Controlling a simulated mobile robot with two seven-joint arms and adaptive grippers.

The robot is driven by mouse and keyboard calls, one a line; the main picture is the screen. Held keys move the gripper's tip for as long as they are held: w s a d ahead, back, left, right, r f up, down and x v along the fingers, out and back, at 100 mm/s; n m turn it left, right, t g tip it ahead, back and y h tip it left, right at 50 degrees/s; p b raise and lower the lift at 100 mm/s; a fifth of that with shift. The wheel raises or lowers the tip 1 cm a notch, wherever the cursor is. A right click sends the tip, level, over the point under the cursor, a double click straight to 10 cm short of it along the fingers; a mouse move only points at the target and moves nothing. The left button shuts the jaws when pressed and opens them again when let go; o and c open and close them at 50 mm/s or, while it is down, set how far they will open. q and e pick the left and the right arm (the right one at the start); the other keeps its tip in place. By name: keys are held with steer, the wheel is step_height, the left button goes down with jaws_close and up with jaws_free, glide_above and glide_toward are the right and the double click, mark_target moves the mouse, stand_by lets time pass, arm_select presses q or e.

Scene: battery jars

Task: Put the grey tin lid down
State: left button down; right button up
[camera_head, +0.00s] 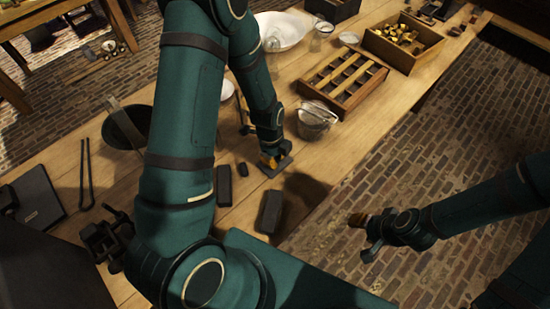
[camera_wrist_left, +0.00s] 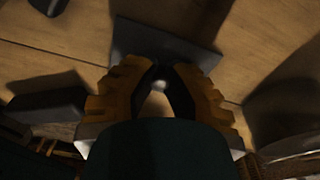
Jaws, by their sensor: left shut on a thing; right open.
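The grey tin lid (camera_head: 286,163) is a flat, dark, square plate near the front edge of the wooden table. In the left wrist view the lid (camera_wrist_left: 135,38) lies flat beyond the fingers, with a small pale knob between them. My left gripper (camera_head: 272,158) points down over the lid and is shut on its knob; its orange fingers also show in the left wrist view (camera_wrist_left: 160,90). The lid is at or very close to the tabletop; I cannot tell if it touches. My right gripper (camera_head: 363,237) is open and empty over the brick floor, off the table.
Dark blocks (camera_head: 270,211) (camera_head: 225,186) lie left of and below the lid. A glass jar (camera_head: 314,122), a wooden divided rack (camera_head: 338,97) and a wooden crate (camera_head: 425,54) stand up right. A dark bowl (camera_head: 118,131) and tongs (camera_head: 82,180) lie left.

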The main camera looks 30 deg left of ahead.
arm_select(q)
steer(key=shift+f, duration=0.15)
steer(key=c, duration=1.1)
jaws_free()
steer(key=shift+r, duration=0.25)
steer(key=r, duration=0.4)
steer(key=a+r+p, duration=0.1)
steer(key=r, duration=0.3)
steer(key=r+p, duration=0.1)
steer(key=r, duration=0.3)
steer(key=shift+a, duration=0.2)
steer(key=shift+f, duration=0.1)
